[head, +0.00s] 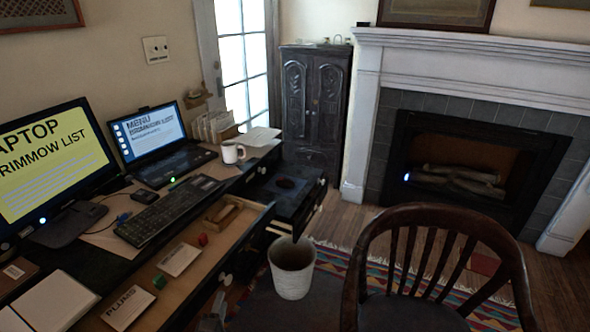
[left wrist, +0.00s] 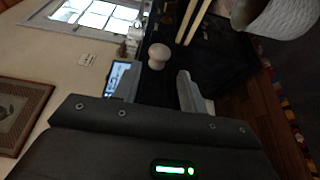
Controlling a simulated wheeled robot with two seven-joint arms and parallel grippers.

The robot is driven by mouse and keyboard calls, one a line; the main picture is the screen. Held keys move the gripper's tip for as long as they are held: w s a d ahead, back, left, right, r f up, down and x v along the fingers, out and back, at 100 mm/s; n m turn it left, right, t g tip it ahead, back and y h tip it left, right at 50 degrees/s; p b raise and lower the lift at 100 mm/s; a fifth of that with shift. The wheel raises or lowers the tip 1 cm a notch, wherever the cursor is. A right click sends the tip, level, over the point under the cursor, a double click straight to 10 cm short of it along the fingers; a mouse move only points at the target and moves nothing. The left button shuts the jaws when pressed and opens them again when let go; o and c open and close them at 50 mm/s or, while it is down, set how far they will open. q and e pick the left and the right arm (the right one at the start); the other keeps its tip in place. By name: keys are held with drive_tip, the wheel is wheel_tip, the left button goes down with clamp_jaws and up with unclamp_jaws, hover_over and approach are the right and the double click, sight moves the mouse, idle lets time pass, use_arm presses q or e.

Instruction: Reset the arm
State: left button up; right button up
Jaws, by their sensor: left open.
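My left gripper (head: 214,314) shows small and dark at the bottom of the head view, in front of the desk drawers. In the left wrist view the two grey fingers of my left gripper (left wrist: 152,80) stand apart with nothing held between them. A pale round drawer knob (left wrist: 158,56) appears beyond the fingertips, in front of a dark drawer front. I cannot tell the exact gap to it. My right gripper is in neither view.
An open drawer (head: 170,248) holds cards and small blocks. A second drawer (head: 290,190) is also pulled out. A white bin (head: 292,270) and a wooden chair (head: 430,225) stand close by. The desk bears a keyboard (head: 168,210), screens and a white mug (head: 232,152).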

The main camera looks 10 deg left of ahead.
use_arm(q)
drive_tip(key=s+d+f+m+g+h, duration=0.1)
drive_tip(key=s+d+f+m+g, duration=0.3)
drive_tip(key=f, duration=0.5)
drive_tip(key=s+d+f+m+g+h, duration=0.2)
drive_tip(key=s+f+m, duration=0.4)
drive_tip(key=f, duration=0.2)
drive_tip(key=s+d+f+m+g+h, duration=0.1)
drive_tip(key=s+d+f+m+g, duration=0.3)
drive_tip(key=f, duration=0.5)
drive_tip(key=s+a+f+m+g, duration=0.1)
drive_tip(key=s+f+m+g, duration=0.1)
drive_tip(key=s, duration=0.8)
drive_tip(key=s+a+f+m+g, duration=0.2)
drive_tip(key=s+f, duration=0.3)
drive_tip(key=s, duration=0.4)
drive_tip(key=s+a+f+m+g, duration=0.1)
drive_tip(key=s+f+m, duration=0.3)
drive_tip(key=s, duration=0.6)
drive_tip(key=shift+s+a+g+y, duration=0.3)
drive_tip(key=shift+g+y, duration=0.1)
drive_tip(key=shift+g, duration=0.5)
drive_tip(key=shift+w+d, duration=0.1)
